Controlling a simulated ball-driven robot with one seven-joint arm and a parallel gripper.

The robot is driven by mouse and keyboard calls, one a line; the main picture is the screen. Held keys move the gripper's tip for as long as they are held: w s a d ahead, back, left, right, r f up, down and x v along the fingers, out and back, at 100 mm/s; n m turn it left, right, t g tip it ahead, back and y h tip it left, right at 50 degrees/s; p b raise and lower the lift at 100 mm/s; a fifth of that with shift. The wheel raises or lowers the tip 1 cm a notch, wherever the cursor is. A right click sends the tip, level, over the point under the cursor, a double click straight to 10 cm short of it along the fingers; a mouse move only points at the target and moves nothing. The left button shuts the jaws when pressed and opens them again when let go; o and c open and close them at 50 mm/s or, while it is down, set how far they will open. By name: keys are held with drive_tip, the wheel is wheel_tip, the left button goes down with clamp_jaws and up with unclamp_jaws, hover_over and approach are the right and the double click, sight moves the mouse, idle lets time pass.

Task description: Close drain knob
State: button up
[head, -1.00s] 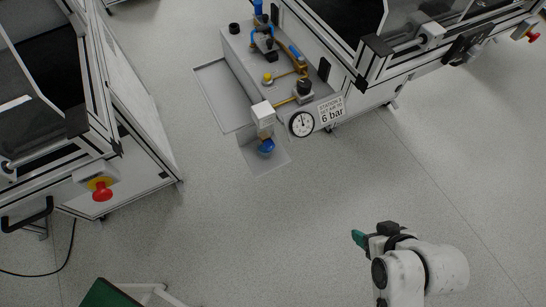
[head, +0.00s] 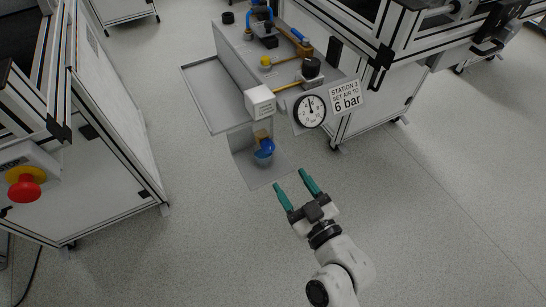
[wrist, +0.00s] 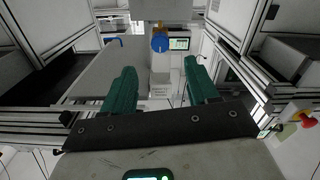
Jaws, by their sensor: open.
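A round blue part (head: 264,150), which looks like the drain knob, hangs at the bottom of the white-topped air unit (head: 260,102) on the front of the station. In the wrist view the blue part (wrist: 159,44) shows round, beyond the fingers and between them. My gripper (head: 290,180) is open and empty, its two green fingers pointing up toward the station. It is below and right of the blue part in the head view, with a gap between. The wrist view also shows my gripper (wrist: 159,68) with nothing between its fingers. The knob's exact position cannot be told.
A pressure gauge (head: 309,111) and a "6 bar" sign (head: 346,96) are right of the air unit. Grey panel (head: 265,62) carries valves and fittings. A framed cabinet with a red stop button (head: 24,187) stands left. The floor (head: 200,240) between is clear.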

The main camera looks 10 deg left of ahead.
sight(270, 150)
drive_tip(key=x, duration=1)
drive_tip(key=c, duration=1)
